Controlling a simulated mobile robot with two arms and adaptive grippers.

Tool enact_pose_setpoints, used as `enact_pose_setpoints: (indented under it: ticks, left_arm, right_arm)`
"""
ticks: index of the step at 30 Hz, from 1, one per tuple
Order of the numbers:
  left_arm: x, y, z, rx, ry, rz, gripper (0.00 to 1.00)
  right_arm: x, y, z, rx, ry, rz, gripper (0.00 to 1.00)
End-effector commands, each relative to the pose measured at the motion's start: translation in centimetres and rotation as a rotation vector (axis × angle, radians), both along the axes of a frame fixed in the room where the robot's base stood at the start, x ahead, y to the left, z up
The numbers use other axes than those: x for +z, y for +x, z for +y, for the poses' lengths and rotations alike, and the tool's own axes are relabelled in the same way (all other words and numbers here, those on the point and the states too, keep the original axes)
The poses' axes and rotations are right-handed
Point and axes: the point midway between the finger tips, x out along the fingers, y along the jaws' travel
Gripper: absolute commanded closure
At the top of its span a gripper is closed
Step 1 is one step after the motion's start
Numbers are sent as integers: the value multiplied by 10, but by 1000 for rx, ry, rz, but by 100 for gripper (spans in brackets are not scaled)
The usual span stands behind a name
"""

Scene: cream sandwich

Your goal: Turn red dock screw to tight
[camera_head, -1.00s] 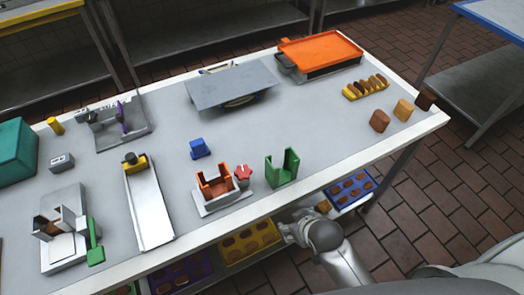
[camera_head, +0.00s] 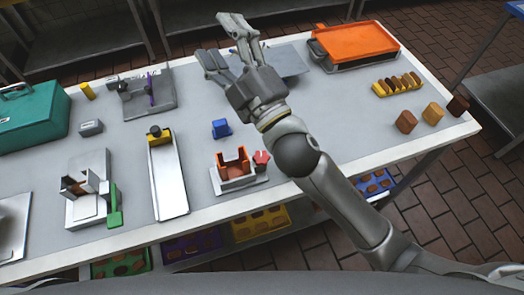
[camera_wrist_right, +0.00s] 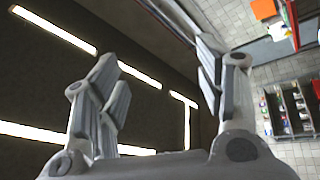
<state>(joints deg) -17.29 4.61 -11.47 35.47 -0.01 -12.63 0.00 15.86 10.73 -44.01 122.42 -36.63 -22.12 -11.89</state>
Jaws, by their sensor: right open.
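The red screw knob (camera_head: 261,158) sits at the right side of the orange dock (camera_head: 234,168), near the table's front edge. The dock is a U-shaped orange holder on a light grey base. My right gripper (camera_head: 222,43) is raised above the table, beyond the knob in the picture, open and empty. Its spread fingers (camera_wrist_right: 152,80) also show in the right wrist view, against dark surfaces and bright light strips. The knob is not seen there. My right forearm passes just right of the knob in the head view. My left gripper is not in view.
A blue block (camera_head: 221,129) stands behind the dock, and a white ramp (camera_head: 168,180) lies left of it. My right arm partly covers a grey plate (camera_head: 290,62). An orange-topped tray (camera_head: 354,43) is at the back right. Brown blocks (camera_head: 406,122) stand on the right.

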Motion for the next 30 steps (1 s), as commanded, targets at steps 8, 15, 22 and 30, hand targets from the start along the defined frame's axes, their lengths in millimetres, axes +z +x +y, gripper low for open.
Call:
enact_pose_setpoints:
  ticks: [8, 15, 22, 30]
  left_arm:
    - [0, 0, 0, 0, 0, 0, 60]
    - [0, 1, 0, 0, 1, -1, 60]
    - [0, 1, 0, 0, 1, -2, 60]
    - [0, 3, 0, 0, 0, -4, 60]
  right_arm:
    - [38, -124, 136, 432, -419, -838, 37]
    - [-80, -186, 158, 867, -911, -1449, 37]
    - [-199, -122, 66, 1362, -1511, -1784, 37]
    - [-216, -30, -51, -1708, 1937, 1690, 37]
